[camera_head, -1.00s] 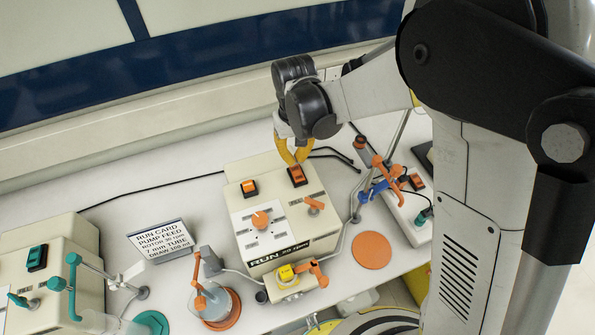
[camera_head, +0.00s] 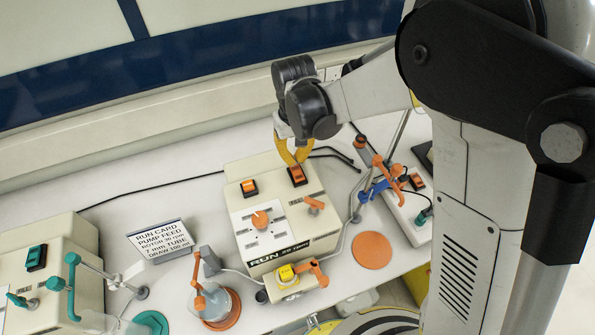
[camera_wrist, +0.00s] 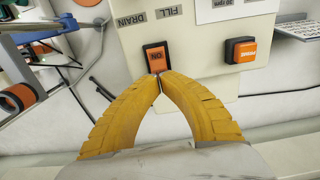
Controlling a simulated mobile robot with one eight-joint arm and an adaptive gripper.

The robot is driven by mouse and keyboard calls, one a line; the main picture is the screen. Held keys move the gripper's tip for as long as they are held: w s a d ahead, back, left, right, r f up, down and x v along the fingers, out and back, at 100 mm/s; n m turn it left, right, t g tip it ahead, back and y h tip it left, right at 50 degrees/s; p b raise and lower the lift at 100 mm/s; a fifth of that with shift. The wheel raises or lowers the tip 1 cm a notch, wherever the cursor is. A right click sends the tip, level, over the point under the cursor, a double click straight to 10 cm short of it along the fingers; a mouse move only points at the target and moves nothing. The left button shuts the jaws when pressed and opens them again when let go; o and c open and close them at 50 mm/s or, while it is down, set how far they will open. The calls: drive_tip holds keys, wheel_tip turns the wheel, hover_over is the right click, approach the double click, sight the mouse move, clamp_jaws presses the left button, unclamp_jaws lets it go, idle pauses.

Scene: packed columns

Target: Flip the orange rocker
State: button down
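A white box (camera_head: 258,165) has a dark-framed orange rocker (camera_head: 297,175) on its upper right. It also shows in the wrist view (camera_wrist: 156,56), where its face reads "ON" upside down. My gripper (camera_head: 297,162) has yellow fingers. In the wrist view, its fingertips (camera_wrist: 161,75) meet at the rocker's near edge, with nothing seen between them. I cannot tell whether they press on it. A second orange control (camera_head: 249,188) is on the same box; in the wrist view, it stands to the right (camera_wrist: 241,50).
An orange knob (camera_head: 261,219) and an orange lever (camera_head: 315,203) are on the same box. A run card (camera_head: 161,240) stands at left.

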sight(295, 167)
drive_tip(key=shift+f+b, duration=1.4)
drive_tip(key=shift+f, duration=0.3)
idle(0.5)
drive_tip(key=shift+r, duration=0.1)
drive_tip(key=shift+r+p, duration=2.2)
drive_tip(key=shift+r, duration=1.3)
